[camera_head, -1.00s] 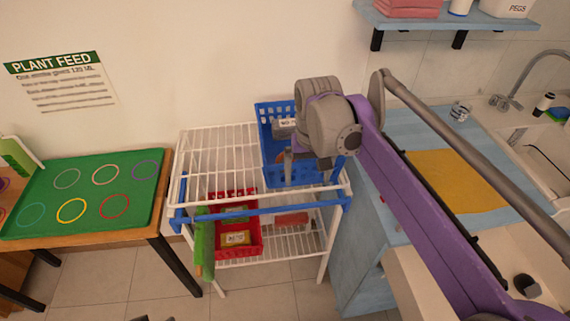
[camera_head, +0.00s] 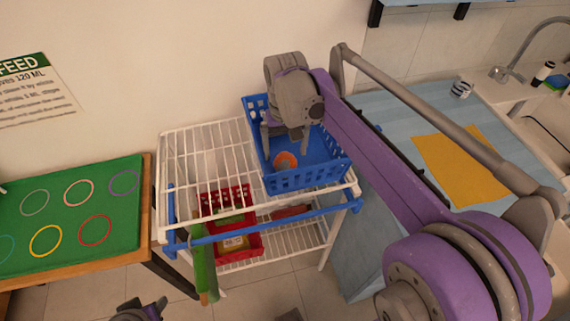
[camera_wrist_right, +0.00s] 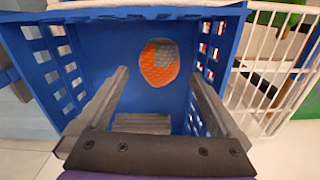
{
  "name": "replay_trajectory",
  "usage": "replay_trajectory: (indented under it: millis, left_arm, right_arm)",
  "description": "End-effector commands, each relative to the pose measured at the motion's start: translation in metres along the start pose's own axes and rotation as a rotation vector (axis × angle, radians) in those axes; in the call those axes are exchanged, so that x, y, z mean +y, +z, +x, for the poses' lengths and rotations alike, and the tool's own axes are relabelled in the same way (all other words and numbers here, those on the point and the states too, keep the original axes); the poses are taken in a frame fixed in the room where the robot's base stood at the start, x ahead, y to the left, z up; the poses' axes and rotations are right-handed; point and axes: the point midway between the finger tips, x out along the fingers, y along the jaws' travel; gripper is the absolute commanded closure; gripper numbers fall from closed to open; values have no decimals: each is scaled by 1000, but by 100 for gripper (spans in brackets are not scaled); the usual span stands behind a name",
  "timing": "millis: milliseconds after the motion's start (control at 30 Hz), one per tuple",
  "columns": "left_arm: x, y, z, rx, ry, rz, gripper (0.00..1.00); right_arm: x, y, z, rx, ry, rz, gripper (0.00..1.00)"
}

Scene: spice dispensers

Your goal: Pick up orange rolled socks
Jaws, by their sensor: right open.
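The orange rolled socks (camera_head: 285,160), with a grey patch, lie in the blue basket (camera_head: 308,180) on top of the white rack. They also show in the right wrist view (camera_wrist_right: 158,66), ahead of and between the fingertips. My right gripper (camera_head: 291,134) is open over the basket, pointing down into it, with nothing between its fingers.
The white wire rack (camera_head: 205,145) has bare shelf left of the basket. A red basket (camera_head: 238,240) with packets sits below. A green rolled thing (camera_head: 203,270) hangs at the rack's front. A green-topped table (camera_head: 70,215) stands left, a blue counter (camera_head: 400,110) right.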

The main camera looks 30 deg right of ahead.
Motion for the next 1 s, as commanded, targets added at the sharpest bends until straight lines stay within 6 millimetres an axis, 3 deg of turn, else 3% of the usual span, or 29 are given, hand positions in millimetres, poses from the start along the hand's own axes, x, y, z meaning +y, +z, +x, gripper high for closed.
replay_trajectory:
  millis: [400,700,1000]
  left_arm:
    - [0,2,3,-1,0,0,50]
    - [0,2,3,-1,0,0,50]
    - [0,2,3,-1,0,0,50]
  right_arm:
    - [1,4,50,0,0,0,0]
    - [1,4,55,1,0,0,0]
    - [1,4,54,1,0,0,52]
